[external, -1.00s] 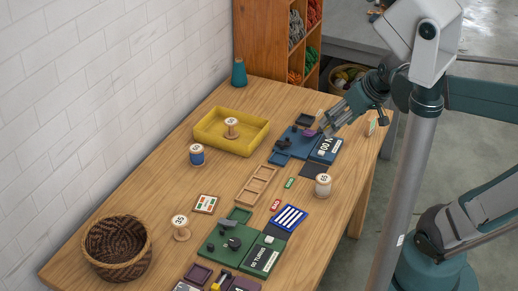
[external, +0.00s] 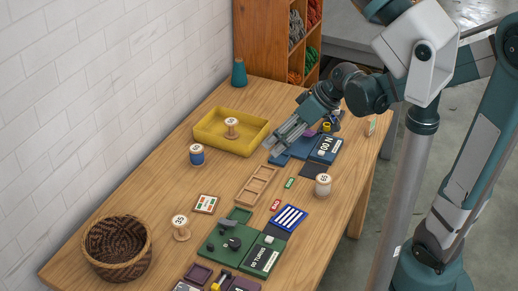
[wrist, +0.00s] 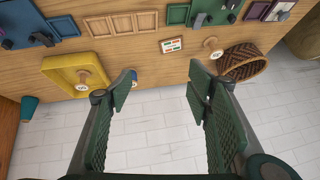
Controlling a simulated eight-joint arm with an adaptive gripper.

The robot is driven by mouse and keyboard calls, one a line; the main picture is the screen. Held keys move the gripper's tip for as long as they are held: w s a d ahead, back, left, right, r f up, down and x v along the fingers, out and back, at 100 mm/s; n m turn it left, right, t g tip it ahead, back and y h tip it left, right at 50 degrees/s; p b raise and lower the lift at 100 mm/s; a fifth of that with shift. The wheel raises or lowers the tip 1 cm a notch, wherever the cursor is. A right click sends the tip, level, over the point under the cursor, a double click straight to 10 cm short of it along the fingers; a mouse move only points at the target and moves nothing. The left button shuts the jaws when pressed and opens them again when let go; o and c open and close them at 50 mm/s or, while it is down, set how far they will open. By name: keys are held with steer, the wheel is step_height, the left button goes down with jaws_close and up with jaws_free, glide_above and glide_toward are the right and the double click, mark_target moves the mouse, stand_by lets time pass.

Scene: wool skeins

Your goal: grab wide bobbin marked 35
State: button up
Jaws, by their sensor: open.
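A pale wooden bobbin (external: 181,228), its top label appearing to read 35, stands upright on the table right of the basket. It also shows in the wrist view (wrist: 212,53), just beyond the right finger. Other bobbins are one in the yellow tray (external: 231,128), a blue-wound one (external: 196,155) and a pale-wound one (external: 323,185); their labels are too small to read surely. My gripper (external: 273,147) is open and empty above the table, right of the tray and well away from the 35 bobbin. Its spread fingers show in the wrist view (wrist: 165,79).
The yellow tray (external: 207,139) stands near the wall, with a teal cone (external: 239,74) behind it. A woven basket (external: 117,248) is at the front left. Green (external: 215,245) and blue (external: 325,149) sets and an empty wooden tray (external: 247,197) lie on the table. Bare wood surrounds the 35 bobbin.

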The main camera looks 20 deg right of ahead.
steer(key=w+a+f+n+g+y+b, duration=0.1)
steer(key=a+f+n+g+y+b, duration=0.15)
steer(key=a+f, duration=0.35)
steer(key=w+a+f+n+g+y+b, duration=0.1)
steer(key=w+a+f+n, duration=0.2)
steer(key=a, duration=0.6)
steer(key=n+g+y+b, duration=0.3)
steer(key=n, duration=0.3)
glide_toward(179, 228)
steer(key=w+f, duration=0.1)
steer(key=w+a+f, duration=0.1)
steer(key=f, duration=0.1)
steer(key=shift+w, duration=0.35)
steer(key=shift+s+a+f+n+g, duration=0.25)
steer(key=shift+s+a+f+n, duration=0.05)
steer(key=shift+a+f+n, duration=0.15)
steer(key=shift+a, duration=0.1)
steer(key=shift+x, duration=1.2)
steer(key=shift+b+x, duration=0.9)
steer(key=shift+x, duration=1.65)
steer(key=shift+c, duration=0.7)
